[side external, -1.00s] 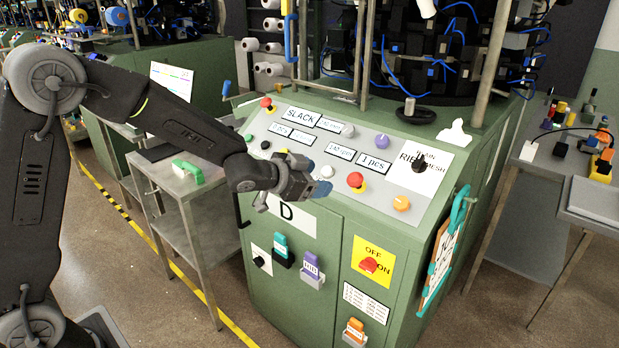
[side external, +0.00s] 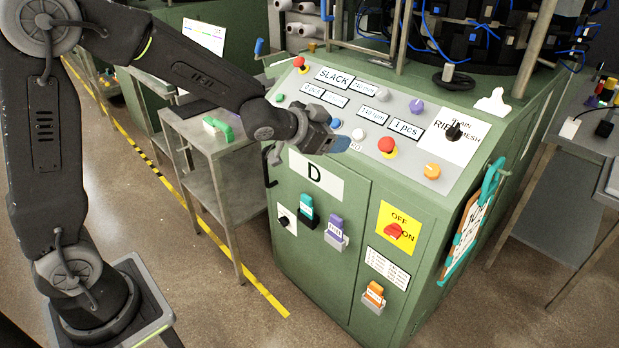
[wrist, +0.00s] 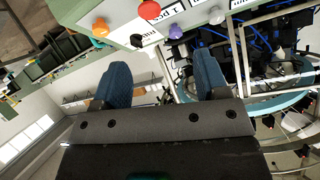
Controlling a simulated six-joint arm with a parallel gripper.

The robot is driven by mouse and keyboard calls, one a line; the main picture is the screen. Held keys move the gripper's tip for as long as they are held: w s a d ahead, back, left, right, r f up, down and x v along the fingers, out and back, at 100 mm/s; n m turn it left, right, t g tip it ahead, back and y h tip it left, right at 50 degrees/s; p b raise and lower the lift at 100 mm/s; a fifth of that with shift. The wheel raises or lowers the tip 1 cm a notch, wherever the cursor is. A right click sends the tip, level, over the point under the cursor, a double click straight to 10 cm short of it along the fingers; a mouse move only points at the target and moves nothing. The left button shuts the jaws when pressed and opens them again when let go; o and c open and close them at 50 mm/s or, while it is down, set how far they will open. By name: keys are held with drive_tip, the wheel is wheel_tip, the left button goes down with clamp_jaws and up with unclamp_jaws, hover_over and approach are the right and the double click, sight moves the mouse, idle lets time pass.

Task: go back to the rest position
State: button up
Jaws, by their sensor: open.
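My gripper (side external: 338,145) is at the front left of the sloped control panel (side external: 352,168) in the side external view, close in front of its buttons. In the wrist view my gripper (wrist: 165,85) shows two blue fingertips spread wide apart with nothing between them. The panel edge (wrist: 112,42) with its red, orange and purple knobs lies beyond the fingertips at the top of the wrist view. Whether my gripper touches the panel cannot be told from the side external view.
The green machine cabinet (side external: 300,262) stands below the panel, with a yellow plate and red switch (side external: 394,231). A metal side table (side external: 190,135) with a green handle stands to the left. A clipboard (side external: 470,232) hangs on the cabinet's right side. Floor at the front is clear.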

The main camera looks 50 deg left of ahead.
drive_tip(key=s+a+r+n+g+y, duration=0.1)
drive_tip(key=s+r+n+g+y, duration=0.15)
drive_tip(key=s, duration=0.45)
drive_tip(key=s+a+r+n+g+y, duration=0.1)
drive_tip(key=s+a+r, duration=0.15)
drive_tip(key=s, duration=0.45)
drive_tip(key=s+d+n+g+h, duration=0.1)
drive_tip(key=s+d+g, duration=0.2)
drive_tip(key=s, duration=1.3)
drive_tip(key=shift+f+g, duration=0.3)
drive_tip(key=shift+g, duration=0.05)
drive_tip(key=shift+w+d+h, duration=0.1)
drive_tip(key=shift+h, duration=0.15)
